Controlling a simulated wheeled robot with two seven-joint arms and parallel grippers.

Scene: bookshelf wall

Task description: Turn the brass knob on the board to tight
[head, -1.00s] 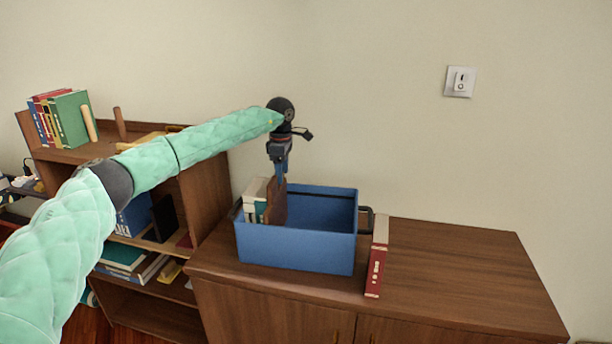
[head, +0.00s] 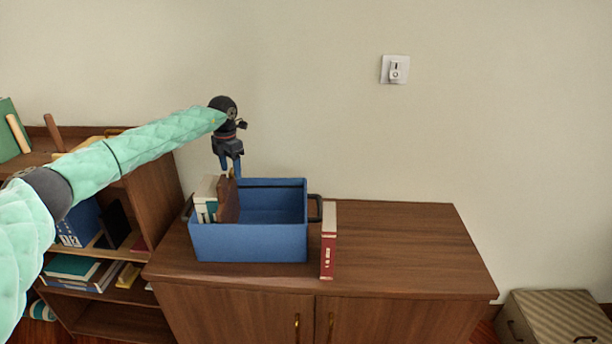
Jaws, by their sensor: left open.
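My left gripper (head: 231,168) is open, pointing down over the left part of a blue box (head: 250,243) on the cabinet. Its two blue fingers are apart, just at the top edge of an upright brown board or book (head: 228,203) in the box. A small tan or brass-coloured spot shows there between the fingertips. I cannot tell if it is a knob, or whether the fingers touch it. No brass knob on a board shows clearly elsewhere. My right gripper is not in view.
Pale books (head: 206,193) stand in the box's left end. A red book (head: 328,255) stands beside the box on the cabinet (head: 410,240), whose right side is clear. A bookshelf (head: 155,200) is at left, a switch (head: 395,70) on the wall, a striped chest (head: 555,315) at right.

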